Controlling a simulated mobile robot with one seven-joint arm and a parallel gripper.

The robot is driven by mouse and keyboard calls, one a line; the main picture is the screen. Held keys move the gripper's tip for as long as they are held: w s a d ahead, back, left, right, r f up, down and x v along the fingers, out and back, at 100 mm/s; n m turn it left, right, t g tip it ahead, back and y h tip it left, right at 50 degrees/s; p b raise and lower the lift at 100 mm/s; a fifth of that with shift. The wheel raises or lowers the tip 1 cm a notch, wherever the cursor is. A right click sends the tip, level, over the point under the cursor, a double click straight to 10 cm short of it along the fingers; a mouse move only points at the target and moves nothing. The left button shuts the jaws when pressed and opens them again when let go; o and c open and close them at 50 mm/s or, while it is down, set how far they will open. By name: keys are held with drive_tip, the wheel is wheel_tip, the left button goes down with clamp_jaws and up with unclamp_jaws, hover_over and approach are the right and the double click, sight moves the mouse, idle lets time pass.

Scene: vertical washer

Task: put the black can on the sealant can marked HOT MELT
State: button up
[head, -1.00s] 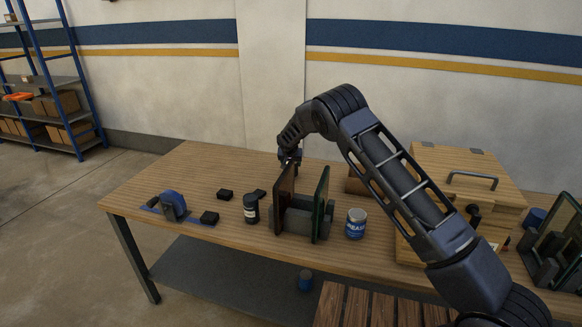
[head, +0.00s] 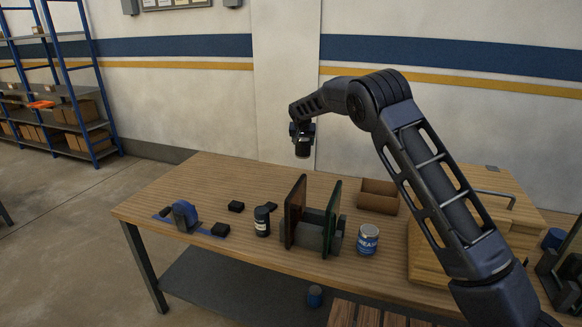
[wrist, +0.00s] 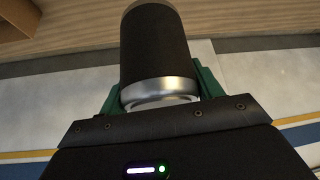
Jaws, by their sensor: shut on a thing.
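My gripper (head: 302,132) is shut on a black can (head: 303,149), held well above the back of the workbench. In the wrist view, the black can (wrist: 154,48) has a silver metal rim and sits between the green fingers. A dark can with a pale label (head: 262,222) stands on the bench, left of the upright panels. A blue can with a silver top (head: 367,240) stands to their right; its label seems to read GREASE. I cannot read HOT MELT on any can. My gripper is apart from both standing cans.
A rack (head: 310,236) holds upright brown and green panels between the two cans. Several small black blocks (head: 236,206) and a blue tape dispenser (head: 184,214) lie left. An open cardboard box (head: 377,198) and a wooden chest (head: 480,222) stand right. The back-left bench (head: 215,175) is clear.

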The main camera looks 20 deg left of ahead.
drive_tip(key=s+a+r, duration=0.3)
drive_tip(key=s, duration=0.5)
drive_tip(key=s+a+r, duration=0.3)
drive_tip(key=s+r, duration=0.1)
drive_tip(key=s, duration=0.4)
wheel_tip(320, 180, up, 5)
drive_tip(key=n, duration=0.1)
hover_over(262, 208)
drive_tip(key=shift+y, duration=0.3)
wheel_tip(262, 208, down, 20)
drive_tip(key=shift+s, duration=0.1)
drive_tip(key=shift+f, duration=0.15)
drive_tip(key=o, duration=1.3)
drive_tip(key=shift+o, duration=0.2)
drive_tip(key=v, duration=1.2)
drive_tip(key=shift+d, duration=0.1)
